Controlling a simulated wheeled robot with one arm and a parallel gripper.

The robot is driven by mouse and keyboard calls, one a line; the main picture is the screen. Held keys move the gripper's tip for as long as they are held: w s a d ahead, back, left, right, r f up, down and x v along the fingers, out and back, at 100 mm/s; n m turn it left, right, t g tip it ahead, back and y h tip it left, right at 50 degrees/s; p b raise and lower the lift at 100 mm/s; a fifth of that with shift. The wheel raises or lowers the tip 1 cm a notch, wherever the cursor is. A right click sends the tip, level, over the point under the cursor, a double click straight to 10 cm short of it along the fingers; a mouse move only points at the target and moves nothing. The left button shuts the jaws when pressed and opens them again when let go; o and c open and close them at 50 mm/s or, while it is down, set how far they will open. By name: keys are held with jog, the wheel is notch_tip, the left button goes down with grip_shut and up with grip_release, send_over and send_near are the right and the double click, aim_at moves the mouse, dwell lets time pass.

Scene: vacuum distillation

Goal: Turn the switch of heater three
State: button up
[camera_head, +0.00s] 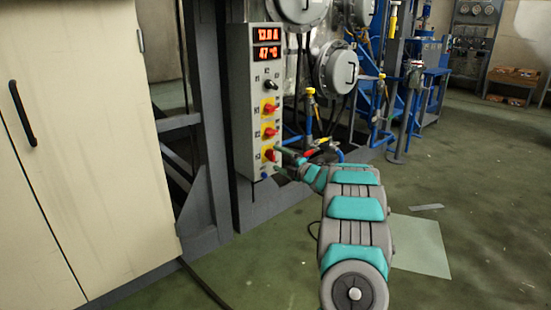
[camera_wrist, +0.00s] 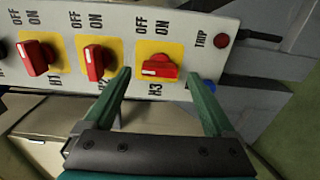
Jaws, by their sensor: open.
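The heater three switch is a red knob (camera_wrist: 160,68) on a yellow plate marked H3; it also shows low on the grey control panel in the head view (camera_head: 269,155). In the wrist view this knob lies crosswise, while the H1 knob (camera_wrist: 37,58) and H2 knob (camera_wrist: 95,62) stand more upright in the picture. My gripper (camera_wrist: 160,77) is open, with its green fingertips on either side of the H3 knob and a gap at each side. Whether a fingertip touches the panel cannot be told. In the head view my gripper (camera_head: 277,159) is at the panel's lower part.
Two red displays (camera_head: 267,43) top the panel. A beige cabinet (camera_head: 80,130) stands left; pipes and vessels (camera_head: 338,68) stand right. The green floor (camera_head: 470,200) at right is largely open.

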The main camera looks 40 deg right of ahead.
jog(key=s, duration=0.5)
jog(key=shift+s+d, duration=0.25)
jog(key=w+a+r+m+g+h, duration=0.2)
jog(key=a+r+m+g+h, duration=0.1)
jog(key=a+r+m+h, duration=0.25)
jog(key=s+a+m+g+h, duration=0.2)
jog(key=s+a+m+g, duration=0.3)
jog(key=s+a+m, duration=0.15)
jog(key=s+a+f+m+g+y, duration=0.2)
jog(key=s+a+f+g, duration=0.15)
jog(key=s+a, duration=0.95)
jog(key=s+a+f+m+g+y, duration=0.2)
jog(key=s+a+m+g, duration=0.15)
jog(key=s+a, duration=0.95)
jog(key=s+a+f+m+g+y, duration=0.25)
jog(key=s+a+g, duration=0.45)
jog(key=s, duration=1)
notch_tip(320, 180, up, 14)
jog(key=a+t+p, duration=0.1)
jog(key=t+p, duration=0.1)
jog(key=p, duration=1.2)
jog(key=shift+a+n+h+p, duration=0.3)
jog(key=shift+a+n+p, duration=0.05)
jog(key=shift+n+p, duration=0.05)
